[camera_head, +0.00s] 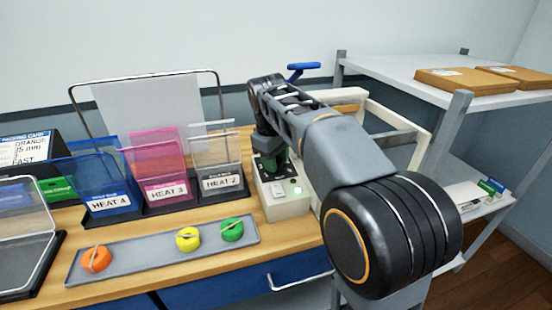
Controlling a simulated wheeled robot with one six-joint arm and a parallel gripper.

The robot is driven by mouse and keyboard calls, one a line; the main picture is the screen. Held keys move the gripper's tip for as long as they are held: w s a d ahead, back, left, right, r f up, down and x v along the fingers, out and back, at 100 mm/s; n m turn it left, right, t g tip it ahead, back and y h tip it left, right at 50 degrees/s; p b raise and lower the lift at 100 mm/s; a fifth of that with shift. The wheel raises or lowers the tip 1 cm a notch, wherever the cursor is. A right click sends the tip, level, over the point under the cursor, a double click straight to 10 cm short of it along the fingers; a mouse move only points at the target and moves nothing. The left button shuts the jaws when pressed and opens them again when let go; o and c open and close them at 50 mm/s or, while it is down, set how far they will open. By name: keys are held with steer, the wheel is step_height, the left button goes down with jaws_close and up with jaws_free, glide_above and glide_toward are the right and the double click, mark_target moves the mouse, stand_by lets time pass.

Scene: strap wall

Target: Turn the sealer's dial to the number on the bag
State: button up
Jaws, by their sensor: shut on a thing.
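The sealer (289,208) is a cream box at the back of the wooden bench, with a white switch and a lit green lamp on its top. My gripper (269,170) points down over the rear of that top and is shut on the dial, which the fingers almost fully hide. The dial's pointer and numbers cannot be read. Three bags stand in a dark rack to the left: a blue one (97,180) labelled HEAT 4, a pink one (158,160) labelled HEAT 3 and a clear one (214,155) labelled HEAT 2.
A grey tray (140,255) in front holds an orange roll (96,258), a yellow roll (188,239) and a green roll (232,229). A packing card (25,148) reading ORANGE, 15 mm, FAST stands at far left. A shelf (400,72) with brown boxes is at right.

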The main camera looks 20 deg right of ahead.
steer(key=shift+c, duration=1.2)
steer(key=shift+r+p, duration=0.1)
steer(key=shift+p, duration=0.2)
steer(key=m+p, duration=0.2)
steer(key=m, duration=0.1)
steer(key=shift+r+p, duration=0.1)
steer(key=shift+p, duration=0.2)
steer(key=m+p, duration=0.2)
steer(key=m, duration=0.2)
steer(key=shift+g+y+p, duration=0.3)
steer(key=shift+m+p, duration=0.55)
steer(key=shift+m, duration=0.65)
steer(key=shift+w+f+m, duration=0.1)
steer(key=shift+f+m, duration=0.1)
steer(key=shift+m, duration=0.1)
